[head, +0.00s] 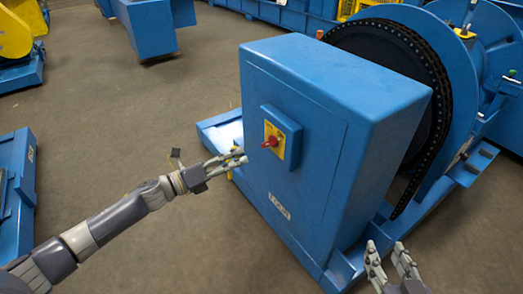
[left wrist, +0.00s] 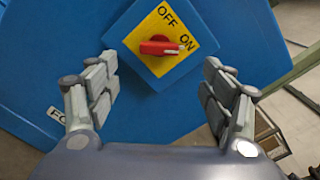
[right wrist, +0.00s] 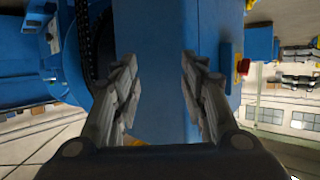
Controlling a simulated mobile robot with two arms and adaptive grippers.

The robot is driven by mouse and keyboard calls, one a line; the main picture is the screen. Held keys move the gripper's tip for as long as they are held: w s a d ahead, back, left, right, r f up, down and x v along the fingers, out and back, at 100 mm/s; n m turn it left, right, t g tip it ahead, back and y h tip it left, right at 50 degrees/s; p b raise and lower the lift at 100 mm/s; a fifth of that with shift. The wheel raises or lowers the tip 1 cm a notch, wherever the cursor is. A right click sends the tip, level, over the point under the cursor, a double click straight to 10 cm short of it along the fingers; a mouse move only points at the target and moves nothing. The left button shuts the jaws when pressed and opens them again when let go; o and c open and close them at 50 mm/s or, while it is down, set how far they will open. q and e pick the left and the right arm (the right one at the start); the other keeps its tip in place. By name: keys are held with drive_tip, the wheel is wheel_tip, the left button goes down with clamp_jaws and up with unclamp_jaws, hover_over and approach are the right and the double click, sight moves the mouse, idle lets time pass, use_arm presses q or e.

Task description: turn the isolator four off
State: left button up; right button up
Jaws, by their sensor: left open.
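The isolator is a red rotary knob (head: 270,142) on a yellow plate (head: 279,150), mounted on a blue box on the side of a large blue cabinet (head: 300,100). In the left wrist view the knob (left wrist: 160,47) points to ON, and OFF is printed on the plate's other corner. A white label (head: 279,207) below starts with "FO" in the left wrist view. My left gripper (head: 236,160) is open and empty, just in front and left of the knob, apart from it. My right gripper (head: 388,255) is open and empty near the cabinet's lower right side.
A large dark wheel with a chain (head: 440,100) and blue guard stands behind the cabinet. A blue base frame (head: 218,130) sticks out at the cabinet's left. Other blue and yellow machines (head: 15,40) stand around.

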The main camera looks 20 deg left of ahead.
sight(265, 145)
use_arm(q)
drive_tip(key=b+x, duration=0.1)
drive_tip(key=x, duration=0.7)
drive_tip(key=shift+w+d, duration=0.1)
drive_tip(key=shift+w, duration=0.05)
drive_tip(key=shift+x, duration=0.85)
use_arm(e)
wheel_tip(265, 145, up, 6)
drive_tip(key=w+a+t+y, duration=0.1)
drive_tip(key=w+t, duration=0.1)
drive_tip(key=t, duration=0.1)
drive_tip(key=shift+a+t, duration=0.15)
drive_tip(key=shift+t, duration=0.15)
use_arm(q)
drive_tip(key=c, duration=1.1)
